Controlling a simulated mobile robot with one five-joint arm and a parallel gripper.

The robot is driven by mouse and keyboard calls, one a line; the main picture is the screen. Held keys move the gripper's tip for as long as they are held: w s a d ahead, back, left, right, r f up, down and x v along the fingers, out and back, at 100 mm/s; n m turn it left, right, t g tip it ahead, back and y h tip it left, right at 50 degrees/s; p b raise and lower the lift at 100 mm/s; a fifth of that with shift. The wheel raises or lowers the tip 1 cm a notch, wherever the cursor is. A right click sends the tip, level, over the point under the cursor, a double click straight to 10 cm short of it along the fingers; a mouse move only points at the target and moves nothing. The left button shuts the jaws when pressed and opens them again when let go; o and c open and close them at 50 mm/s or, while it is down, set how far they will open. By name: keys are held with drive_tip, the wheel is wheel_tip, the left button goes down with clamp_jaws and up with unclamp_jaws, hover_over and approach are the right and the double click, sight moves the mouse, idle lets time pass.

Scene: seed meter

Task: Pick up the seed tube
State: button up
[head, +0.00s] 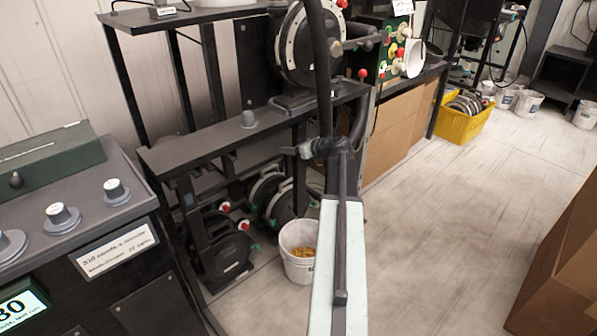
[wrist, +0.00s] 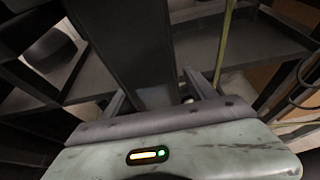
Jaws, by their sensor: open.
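The seed tube looks to be the long dark tube (head: 319,65) that hangs in front of the round seed meter (head: 300,42) in the head view. Its lower end meets my gripper (head: 318,148) in the picture. In the wrist view a broad dark tube (wrist: 125,45) runs down from the top edge to the space between my gripper's two fingers (wrist: 158,92). The jaws are open around or just behind it. I cannot tell whether a finger touches it. My arm hides what lies below the tube.
A dark bench shelf (head: 190,150) lies left of my gripper. A white bucket (head: 298,270) with orange contents stands below it on the floor. A control box (head: 50,215) is at the left, a yellow crate (head: 455,127) at the back.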

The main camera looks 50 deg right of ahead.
clamp_jaws()
drive_tip(key=shift+r, duration=0.1)
drive_tip(key=shift+r, duration=0.1)
drive_tip(key=shift+r+p, duration=0.25)
drive_tip(key=shift+p, duration=0.15)
drive_tip(key=s+a, duration=0.1)
drive_tip(key=s, duration=1.7)
drive_tip(key=shift+a+r+p, duration=0.15)
drive_tip(key=shift+r+p, duration=0.25)
drive_tip(key=shift+r, duration=0.15)
